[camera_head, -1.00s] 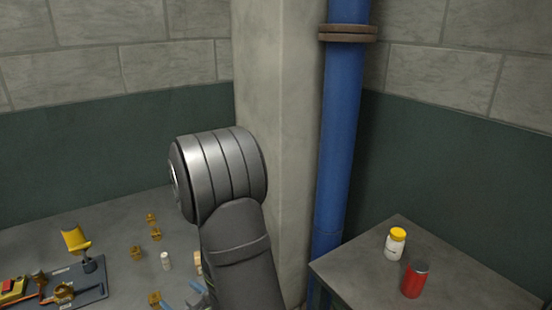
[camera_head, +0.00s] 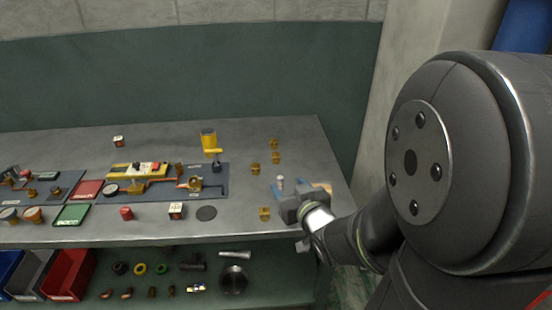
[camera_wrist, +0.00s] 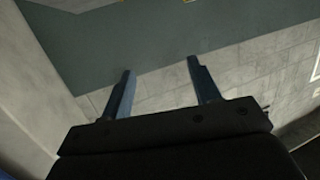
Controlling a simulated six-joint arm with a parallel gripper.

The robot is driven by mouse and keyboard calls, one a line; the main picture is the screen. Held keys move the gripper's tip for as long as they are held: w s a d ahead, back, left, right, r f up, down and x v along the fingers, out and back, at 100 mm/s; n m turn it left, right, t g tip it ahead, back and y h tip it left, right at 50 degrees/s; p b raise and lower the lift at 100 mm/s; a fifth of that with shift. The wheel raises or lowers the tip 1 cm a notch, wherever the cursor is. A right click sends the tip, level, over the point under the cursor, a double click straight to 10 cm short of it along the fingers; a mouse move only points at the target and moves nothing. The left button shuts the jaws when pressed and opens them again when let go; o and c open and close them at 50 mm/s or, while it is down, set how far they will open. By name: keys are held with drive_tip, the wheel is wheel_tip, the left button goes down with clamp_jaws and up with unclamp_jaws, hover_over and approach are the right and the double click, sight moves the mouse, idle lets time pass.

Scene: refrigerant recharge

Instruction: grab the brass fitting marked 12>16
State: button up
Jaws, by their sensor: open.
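Several small brass fittings stand on the bench right of the yellow tool: a back one (camera_head: 273,143), one just in front of it (camera_head: 276,157), one to the left (camera_head: 255,168) and one near the front edge (camera_head: 264,213). Their markings are too small to read, so I cannot tell which is 12>16. My gripper (camera_head: 299,186) is over the right end of the bench, right of the fittings. In the wrist view my gripper (camera_wrist: 162,67) has its two blue fingers apart with nothing between them, facing walls.
A shelf (camera_head: 250,258) below holds bins and parts.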

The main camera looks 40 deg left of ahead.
wheel_tip(320, 180, up, 4)
drive_tip(key=r, duration=0.1)
drive_tip(key=m+g+h, duration=0.4)
drive_tip(key=h, duration=0.7)
hover_over(276, 153)
drive_tip(key=s+d, duration=0.4)
drive_tip(key=s, duration=0.1)
wheel_tip(276, 153, down, 6)
drive_tip(key=x, duration=1.1)
drive_tip(key=shift+x, duration=2.9)
drive_tip(key=shift+w, duration=0.15)
